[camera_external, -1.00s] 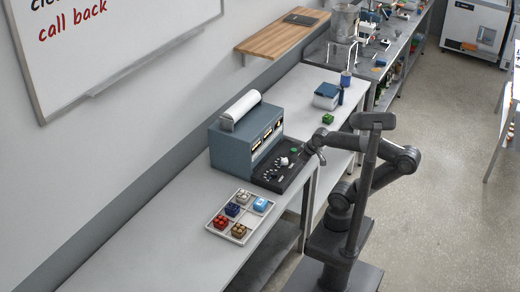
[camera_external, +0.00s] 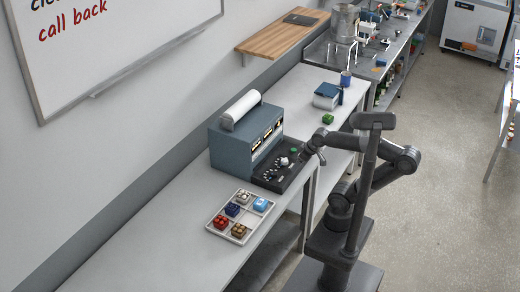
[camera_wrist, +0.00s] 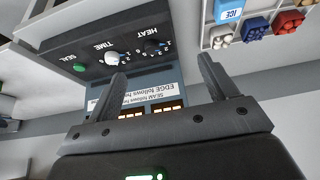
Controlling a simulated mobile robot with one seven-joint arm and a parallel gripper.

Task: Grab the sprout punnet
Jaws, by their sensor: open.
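A small green punnet (camera_external: 328,118), which looks like the sprout punnet, sits on the light bench beyond the blue-grey machine. It is small in the external view, so its contents cannot be made out. A bit of green at the far left edge of the wrist view may be it, but I cannot tell. My gripper (camera_external: 319,158) hangs by the right end of the machine's black control panel, nearer the camera than the green punnet and apart from it. In the wrist view my gripper (camera_wrist: 162,72) has its two fingers wide apart with nothing between them.
The machine (camera_external: 240,140) carries a white roll and a black panel (camera_wrist: 110,45) with knobs. A divided white tray (camera_external: 218,227) with several coloured punnets and an ICE pack (camera_wrist: 229,10) lies on the near bench. A blue-topped box (camera_external: 326,96) and blue cup (camera_external: 346,78) stand behind the green punnet.

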